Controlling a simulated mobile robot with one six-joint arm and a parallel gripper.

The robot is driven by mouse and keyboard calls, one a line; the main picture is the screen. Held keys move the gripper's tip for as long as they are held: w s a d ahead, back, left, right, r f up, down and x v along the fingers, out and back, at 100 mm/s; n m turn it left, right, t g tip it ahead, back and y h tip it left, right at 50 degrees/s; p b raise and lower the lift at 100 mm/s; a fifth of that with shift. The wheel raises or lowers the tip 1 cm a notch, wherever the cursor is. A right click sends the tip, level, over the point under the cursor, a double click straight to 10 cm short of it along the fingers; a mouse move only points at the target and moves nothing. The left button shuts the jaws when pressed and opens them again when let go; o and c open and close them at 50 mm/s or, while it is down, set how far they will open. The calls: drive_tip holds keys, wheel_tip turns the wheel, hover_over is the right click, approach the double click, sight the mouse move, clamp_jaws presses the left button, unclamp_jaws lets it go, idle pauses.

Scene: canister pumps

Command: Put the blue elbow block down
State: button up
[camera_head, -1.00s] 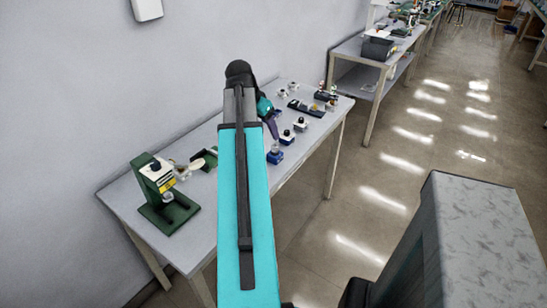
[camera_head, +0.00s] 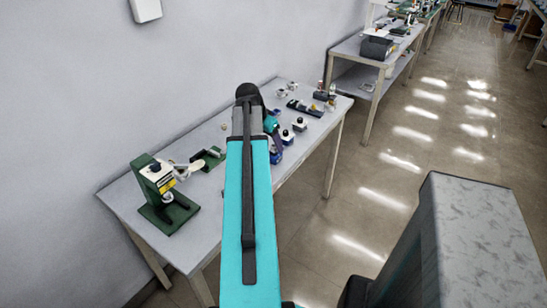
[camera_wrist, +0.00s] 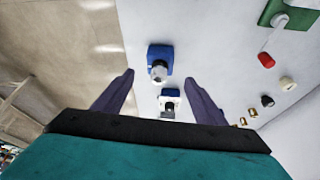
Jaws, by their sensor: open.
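The blue elbow block (camera_wrist: 159,55), a blue base with a silver fitting, sits on the grey table. It shows just beyond my open fingertips in the wrist view. In the head view the blue elbow block (camera_head: 276,158) is near the table's front edge, partly hidden by my arm. My gripper (camera_wrist: 159,78) has its two purple fingers spread, with nothing held between them. In the head view my gripper (camera_head: 277,143) is mostly hidden behind my arm.
A green press (camera_head: 166,196) stands at the table's left end. A red piece (camera_wrist: 266,60), a black piece (camera_wrist: 267,101) and small brass parts lie right. A black tray (camera_head: 305,108) lies further back.

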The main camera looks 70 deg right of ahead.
sight(273, 146)
drive_tip(key=shift+f, duration=0.15)
drive_tip(key=shift+p+x, duration=0.75)
drive_tip(key=shift+x, duration=1.7)
drive_tip(key=shift+d, duration=0.1)
drive_tip(key=shift+c, duration=0.5)
drive_tip(key=c, duration=1.3)
drive_tip(key=shift+s, duration=0.1)
drive_tip(key=shift+r+b, duration=0.6)
drive_tip(key=shift+r, duration=1.2)
drive_tip(key=s+a+r+b, duration=0.1)
drive_tip(key=s+a, duration=0.3)
drive_tip(key=s, duration=1.1)
drive_tip(key=shift+s+r+b, duration=0.25)
drive_tip(key=shift+b, duration=0.65)
